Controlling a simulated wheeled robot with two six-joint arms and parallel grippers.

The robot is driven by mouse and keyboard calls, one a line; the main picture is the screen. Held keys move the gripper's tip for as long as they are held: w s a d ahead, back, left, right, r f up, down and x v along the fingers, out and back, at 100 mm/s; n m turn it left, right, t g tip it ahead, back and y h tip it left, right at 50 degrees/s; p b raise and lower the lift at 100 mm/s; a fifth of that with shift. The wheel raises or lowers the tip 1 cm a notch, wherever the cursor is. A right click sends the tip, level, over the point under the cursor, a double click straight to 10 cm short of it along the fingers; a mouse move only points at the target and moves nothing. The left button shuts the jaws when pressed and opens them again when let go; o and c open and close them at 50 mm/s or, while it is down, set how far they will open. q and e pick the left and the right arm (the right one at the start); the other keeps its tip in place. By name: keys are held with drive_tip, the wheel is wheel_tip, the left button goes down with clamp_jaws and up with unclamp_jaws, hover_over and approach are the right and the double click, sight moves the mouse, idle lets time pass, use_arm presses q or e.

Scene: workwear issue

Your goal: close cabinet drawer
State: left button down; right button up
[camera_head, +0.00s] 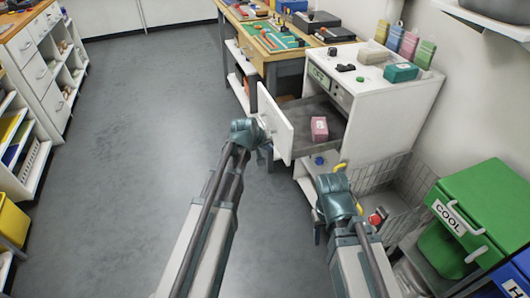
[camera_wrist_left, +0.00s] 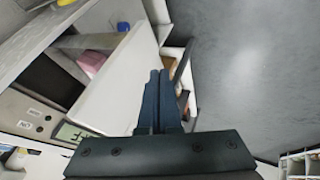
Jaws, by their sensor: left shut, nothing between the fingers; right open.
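The white cabinet (camera_head: 385,125) stands at the right, and its drawer (camera_head: 302,112) is pulled out. The drawer's white front panel (camera_head: 275,124) faces left into the aisle. A pink box (camera_head: 319,129) lies in the drawer. My left gripper (camera_head: 266,128) is shut and empty at the outer face of the panel; I cannot tell whether it touches. In the left wrist view its fingers (camera_wrist_left: 158,98) lie beside the panel (camera_wrist_left: 118,85), with the pink box (camera_wrist_left: 93,62) behind it. My right gripper (camera_head: 337,185) is open, below the drawer near the cabinet's lower front; its fingertips are hard to make out.
A wire basket (camera_head: 385,178) and a green COOL bin (camera_head: 478,215) stand right of my right arm. A workbench with tools (camera_head: 272,42) is beyond the cabinet. White shelving (camera_head: 45,75) lines the left. The grey floor (camera_head: 140,120) between is clear.

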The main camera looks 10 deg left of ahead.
use_arm(q)
drive_tip(key=shift+w+d+f, duration=0.25)
drive_tip(key=shift+w+d, duration=0.55)
drive_tip(key=shift+d, duration=0.1)
drive_tip(key=shift+w+d+f, duration=0.25)
drive_tip(key=shift+w+d, duration=0.5)
drive_tip(key=shift+d, duration=0.15)
use_arm(e)
drive_tip(key=shift+f, duration=0.5)
use_arm(q)
drive_tip(key=w+d, duration=0.4)
drive_tip(key=d, duration=0.2)
drive_tip(key=w+d, duration=0.5)
drive_tip(key=d, duration=0.2)
drive_tip(key=w+d, duration=0.4)
drive_tip(key=d, duration=0.3)
drive_tip(key=shift+w, duration=0.25)
drive_tip(key=shift+w+d, duration=0.15)
drive_tip(key=shift+d, duration=0.1)
drive_tip(key=shift+w+d, duration=0.1)
